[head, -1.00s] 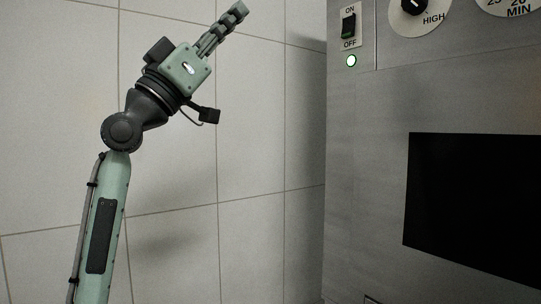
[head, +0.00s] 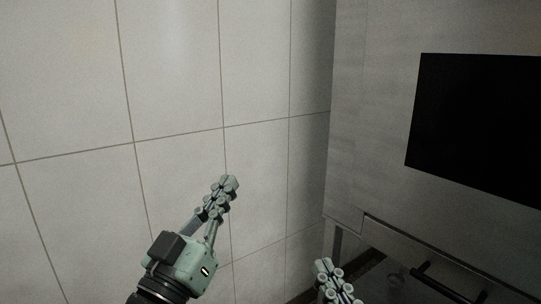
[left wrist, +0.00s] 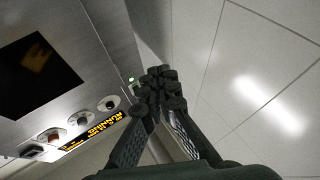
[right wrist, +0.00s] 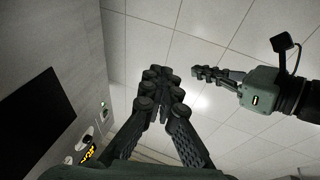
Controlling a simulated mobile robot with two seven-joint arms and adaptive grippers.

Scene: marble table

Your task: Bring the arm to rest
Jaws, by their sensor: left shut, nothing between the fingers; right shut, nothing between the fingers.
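My left gripper (head: 226,186) is in the lower middle of the head view, in front of the tiled wall, its fingers pointing up and to the right. Its fingers are together and hold nothing; they also show in the left wrist view (left wrist: 158,80). My right gripper (head: 325,268) shows at the bottom edge of the head view, only its finger part in sight. In the right wrist view its fingers (right wrist: 158,85) are together and empty. The left gripper also shows at the right of that view (right wrist: 200,73), apart from the right one.
A grey metal appliance with a dark window (head: 478,125) stands at the right, with a dark handle (head: 440,280) low on it. A lit yellow display (left wrist: 95,130) and knobs are on its panel. The white tiled wall (head: 170,70) fills the left. Space between the grippers is free.

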